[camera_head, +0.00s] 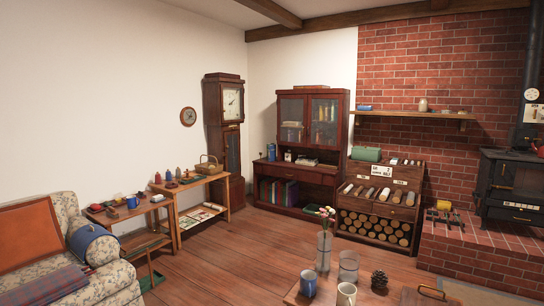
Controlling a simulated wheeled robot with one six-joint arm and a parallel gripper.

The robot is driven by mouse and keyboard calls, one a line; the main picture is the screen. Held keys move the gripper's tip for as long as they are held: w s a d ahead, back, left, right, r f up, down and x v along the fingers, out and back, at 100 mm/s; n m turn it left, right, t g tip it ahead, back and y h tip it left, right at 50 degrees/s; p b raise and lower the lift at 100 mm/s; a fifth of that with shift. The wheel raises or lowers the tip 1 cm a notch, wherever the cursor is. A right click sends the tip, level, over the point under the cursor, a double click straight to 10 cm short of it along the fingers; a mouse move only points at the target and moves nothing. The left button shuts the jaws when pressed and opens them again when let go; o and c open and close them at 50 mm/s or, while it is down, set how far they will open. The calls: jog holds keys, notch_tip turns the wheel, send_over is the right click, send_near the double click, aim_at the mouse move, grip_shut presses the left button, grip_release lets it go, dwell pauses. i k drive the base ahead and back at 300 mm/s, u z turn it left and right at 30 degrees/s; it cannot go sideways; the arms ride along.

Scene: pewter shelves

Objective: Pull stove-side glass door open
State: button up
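A dark wooden cabinet (313,91) stands against the back wall. Its upper part has two glass doors side by side. The stove-side glass door (324,121) is the right one, and it looks shut, with upright books or bottles behind the glass. The other glass door (292,120) is on the left and also looks shut, with items on shelves behind it. Handles are too small to make out. The black stove (510,185) stands at the far right on a brick hearth. My gripper is not in view.
A low table with a blue mug (309,283), glass vases and a pinecone (379,281) is in the near foreground. A firewood rack (380,212) stands right of the cabinet. A sofa (65,250) is at left. Open wooden floor (240,255) lies before the cabinet.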

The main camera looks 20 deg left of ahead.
aim_at(340, 97)
jog(key=u, duration=0.4)
jog(key=k, duration=0.5)
jog(key=u, duration=0.9)
jog(key=i, duration=5.35)
jog(key=z, duration=0.65)
jog(key=i, duration=2.4)
jog(key=z, duration=0.6)
jog(key=i, duration=1.2)
jog(key=z, duration=0.15)
jog(key=k, duration=0.35)
jog(key=u, duration=0.05)
